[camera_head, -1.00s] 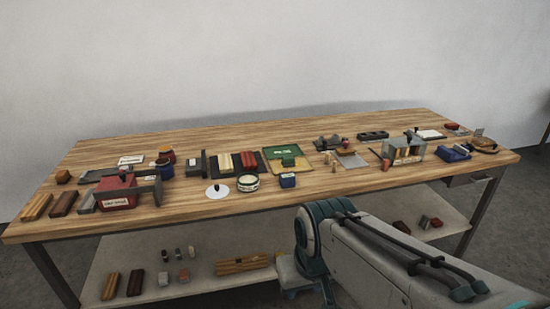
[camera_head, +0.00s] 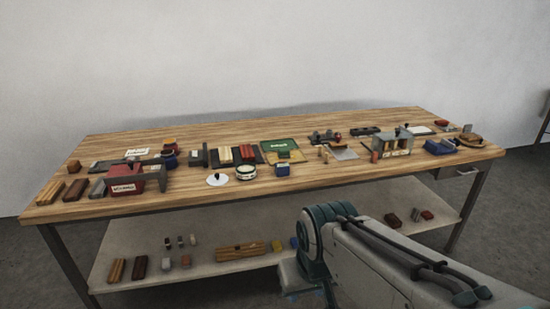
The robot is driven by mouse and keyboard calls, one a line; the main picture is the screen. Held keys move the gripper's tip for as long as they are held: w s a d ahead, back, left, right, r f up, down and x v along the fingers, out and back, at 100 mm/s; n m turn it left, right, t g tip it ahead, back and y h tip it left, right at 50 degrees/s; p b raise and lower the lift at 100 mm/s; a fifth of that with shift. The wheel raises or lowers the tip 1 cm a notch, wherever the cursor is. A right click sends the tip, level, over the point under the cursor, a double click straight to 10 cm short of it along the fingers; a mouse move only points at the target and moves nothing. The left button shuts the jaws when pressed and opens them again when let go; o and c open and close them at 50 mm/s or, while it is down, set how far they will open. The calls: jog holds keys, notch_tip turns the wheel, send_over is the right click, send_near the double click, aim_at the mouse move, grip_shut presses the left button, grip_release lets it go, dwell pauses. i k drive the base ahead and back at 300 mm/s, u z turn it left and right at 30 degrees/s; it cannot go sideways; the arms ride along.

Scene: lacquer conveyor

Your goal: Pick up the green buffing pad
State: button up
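A small green block (camera_head: 284,155), which looks like the buffing pad, sits at the front of a flat green mat (camera_head: 278,145) near the middle of the wooden bench top (camera_head: 330,187). It is too small to make out its texture. My arm comes in from the lower right, and its teal joint is in front of the bench, below and to the right of the green block. My gripper's fingers cannot be made out in the view. Nothing of mine touches the green block.
Red and tan sticks lie further left. A metal stand (camera_head: 396,142) is at right. The lower shelf (camera_head: 205,254) holds several small blocks.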

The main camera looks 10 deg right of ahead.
aim_at(283, 153)
jog(key=z, duration=1.15)
jog(key=i, duration=2.15)
jog(key=u, duration=1.5)
jog(key=i, duration=0.4)
jog(key=u, duration=0.25)
